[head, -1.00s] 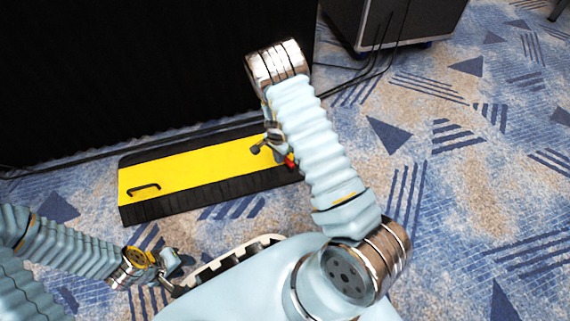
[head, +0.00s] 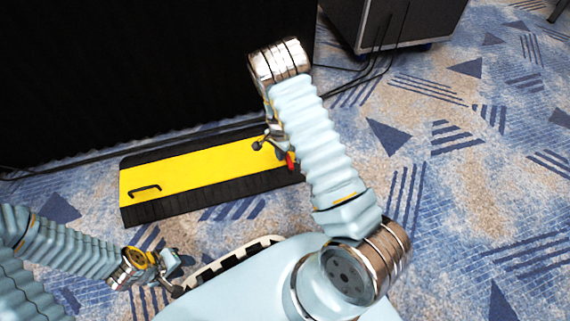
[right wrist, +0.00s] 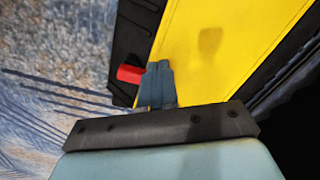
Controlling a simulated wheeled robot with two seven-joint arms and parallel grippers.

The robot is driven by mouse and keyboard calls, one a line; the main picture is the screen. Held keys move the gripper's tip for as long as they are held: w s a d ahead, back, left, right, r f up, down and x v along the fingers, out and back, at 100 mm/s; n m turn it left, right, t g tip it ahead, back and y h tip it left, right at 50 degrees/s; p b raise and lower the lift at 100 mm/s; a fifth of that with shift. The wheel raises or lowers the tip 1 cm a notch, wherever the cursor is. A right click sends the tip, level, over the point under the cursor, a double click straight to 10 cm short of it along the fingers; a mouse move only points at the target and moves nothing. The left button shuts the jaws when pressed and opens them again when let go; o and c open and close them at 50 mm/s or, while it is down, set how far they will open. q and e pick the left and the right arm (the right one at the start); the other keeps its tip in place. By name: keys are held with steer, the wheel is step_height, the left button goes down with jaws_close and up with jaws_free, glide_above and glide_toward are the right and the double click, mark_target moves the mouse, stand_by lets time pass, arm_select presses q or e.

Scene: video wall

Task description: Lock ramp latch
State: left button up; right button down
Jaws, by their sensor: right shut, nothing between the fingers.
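The yellow ramp (head: 200,166) with black edges lies on the carpet against the dark wall. A red latch handle (head: 291,160) shows at its right end, partly hidden by my right arm. In the right wrist view the red handle (right wrist: 130,74) sticks out at the ramp's black edge. My right gripper (right wrist: 160,66) is shut and empty, its fingertips just beside the red handle; whether they touch it is unclear. In the head view my forearm mostly hides these fingers. My left gripper (head: 182,262) is at the lower left, away from the ramp; its fingers are too small to judge.
A black handle (head: 145,190) is on the ramp's left part. Cables (head: 350,82) run along the wall's foot, and a black case (head: 395,25) stands at the back right. The carpet (head: 470,180) to the right is clear.

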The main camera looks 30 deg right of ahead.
step_height(320, 180, up, 6)
steer(key=p, duration=0.3)
steer(key=shift+f+p, duration=0.2)
steer(key=shift+p, duration=0.2)
steer(key=s+a+r+n+y+p, duration=0.2)
steer(key=s+a+r+n+p, duration=0.4)
steer(key=s+a, duration=0.3)
steer(key=s+a+r+n+y+p, duration=0.2)
steer(key=s+a+r+n+p, duration=0.4)
steer(key=s+a, duration=0.3)
steer(key=shift+s+a+n+t, duration=0.3)
steer(key=shift+s+t, duration=0.1)
steer(key=shift+s, duration=0.75)
